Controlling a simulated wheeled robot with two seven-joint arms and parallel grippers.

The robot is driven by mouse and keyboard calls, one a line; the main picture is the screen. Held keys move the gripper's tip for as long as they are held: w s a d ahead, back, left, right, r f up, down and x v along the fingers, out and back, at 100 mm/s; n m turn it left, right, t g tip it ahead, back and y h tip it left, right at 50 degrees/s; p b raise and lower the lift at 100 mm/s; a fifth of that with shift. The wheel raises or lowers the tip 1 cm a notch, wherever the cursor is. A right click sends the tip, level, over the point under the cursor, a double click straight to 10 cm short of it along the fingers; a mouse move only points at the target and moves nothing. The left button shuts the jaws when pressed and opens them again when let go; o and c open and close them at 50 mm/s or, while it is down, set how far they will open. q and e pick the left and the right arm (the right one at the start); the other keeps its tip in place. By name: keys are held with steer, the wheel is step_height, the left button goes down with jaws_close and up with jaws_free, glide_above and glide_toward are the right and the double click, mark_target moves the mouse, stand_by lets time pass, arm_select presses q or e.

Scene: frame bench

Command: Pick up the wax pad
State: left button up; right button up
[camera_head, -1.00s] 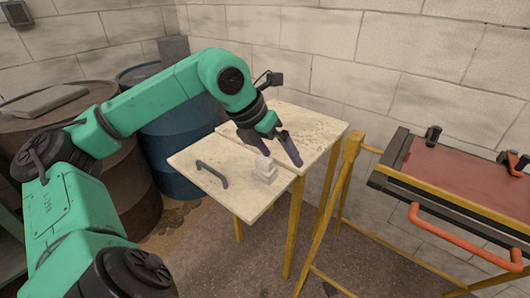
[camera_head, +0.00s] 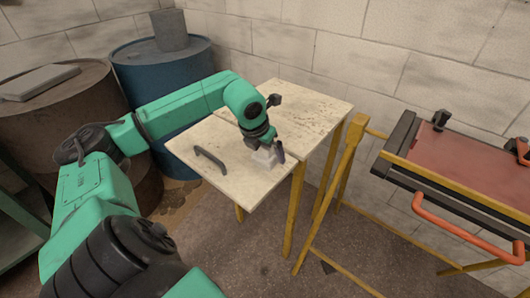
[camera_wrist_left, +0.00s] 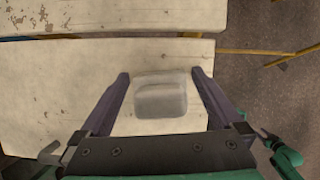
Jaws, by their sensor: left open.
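The wax pad (camera_head: 264,157) is a small pale grey-white block with rounded edges on the light wooden table, near its front right edge. In the left wrist view the wax pad (camera_wrist_left: 160,96) lies between the two fingers of my left gripper (camera_wrist_left: 163,85), with a gap on each side. My left gripper (camera_head: 266,151) is open and low over the wax pad, coming from above. In the head view the gripper partly hides the pad.
The pad's table has two boards (camera_head: 215,167) with a gap between them. A dark handle (camera_head: 211,160) stands left of the pad. Yellow frame legs and a red-topped bench (camera_head: 460,160) are at right. Barrels (camera_head: 160,75) stand behind on the left.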

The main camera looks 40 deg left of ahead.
arm_select(q)
steer(key=c, duration=1.2)
steer(key=shift+r, duration=0.1)
steer(key=shift+c, duration=0.2)
